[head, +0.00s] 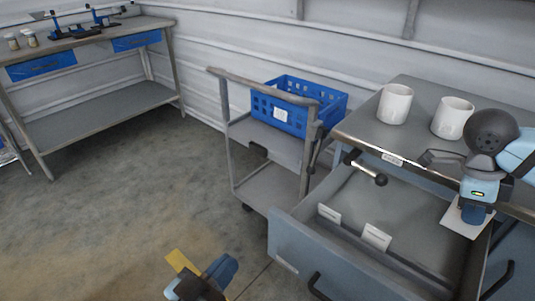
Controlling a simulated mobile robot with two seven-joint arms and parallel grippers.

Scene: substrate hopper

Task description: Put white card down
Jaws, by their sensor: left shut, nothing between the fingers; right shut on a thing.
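A white card (456,221) is held by my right gripper (476,213), which is shut on it. The card hangs tilted over the right part of an open drawer (400,205), and the gripper hides part of it. I cannot tell whether the card touches the drawer. Two more small white cards (376,237) (330,214) stand near the drawer's front, by a divider. My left gripper (222,272) is low at the bottom edge, over the floor left of the drawer, shut and empty.
Two white mugs (395,104) (452,118) stand on the cabinet top (365,127) behind the drawer. A grey cart (268,143) holds a blue crate (296,118) to the left. A workbench (90,45) stands at the far left. A yellow strip (180,261) shows beside my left gripper.

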